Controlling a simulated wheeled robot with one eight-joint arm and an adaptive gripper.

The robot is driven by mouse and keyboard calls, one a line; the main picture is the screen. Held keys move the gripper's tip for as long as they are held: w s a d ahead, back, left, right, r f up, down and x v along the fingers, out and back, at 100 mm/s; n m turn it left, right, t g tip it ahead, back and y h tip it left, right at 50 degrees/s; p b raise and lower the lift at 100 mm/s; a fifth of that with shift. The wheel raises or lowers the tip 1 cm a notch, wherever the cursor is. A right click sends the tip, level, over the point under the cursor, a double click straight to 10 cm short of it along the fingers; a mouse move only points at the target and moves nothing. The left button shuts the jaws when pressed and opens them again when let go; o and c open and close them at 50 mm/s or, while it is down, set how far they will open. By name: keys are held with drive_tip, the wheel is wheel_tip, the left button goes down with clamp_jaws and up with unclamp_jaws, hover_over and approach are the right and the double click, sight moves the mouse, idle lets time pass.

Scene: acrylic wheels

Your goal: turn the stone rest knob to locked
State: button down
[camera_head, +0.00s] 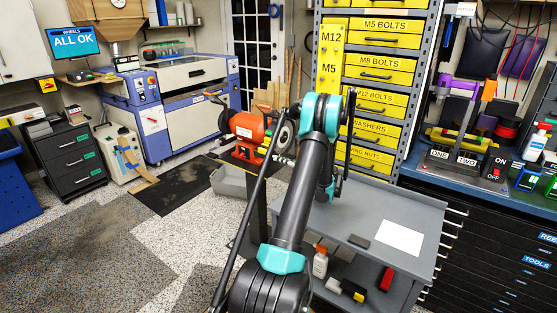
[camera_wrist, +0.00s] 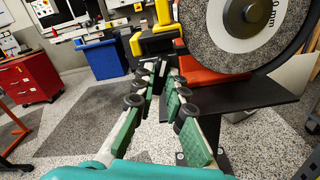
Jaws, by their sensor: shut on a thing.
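The orange bench grinder (camera_head: 246,127) stands on a dark pedestal, left of my arm in the head view. In the wrist view its grey stone wheel (camera_wrist: 238,48) fills the upper right, with the black rest plate (camera_wrist: 245,104) below it. My gripper (camera_wrist: 155,68) has its two green-padded fingers converged beside the wheel, to the left of the rest. Its tips are closed on a small dark part, which I take to be the stone rest knob; the fingers mostly hide it. Any lock marking is not readable.
A grey cart (camera_head: 345,215) stands right of the grinder, with a white sheet (camera_head: 399,238) on top. Yellow bolt drawers (camera_head: 383,67) rise behind. The speckled floor at the left has free room.

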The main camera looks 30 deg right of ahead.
drive_tip(key=m, duration=0.4)
drive_tip(key=shift+m, duration=0.3)
drive_tip(key=m, duration=0.4)
drive_tip(key=shift+m, duration=0.3)
drive_tip(key=c, duration=1.4)
unclamp_jaws()
drive_tip(key=shift+c, duration=0.2)
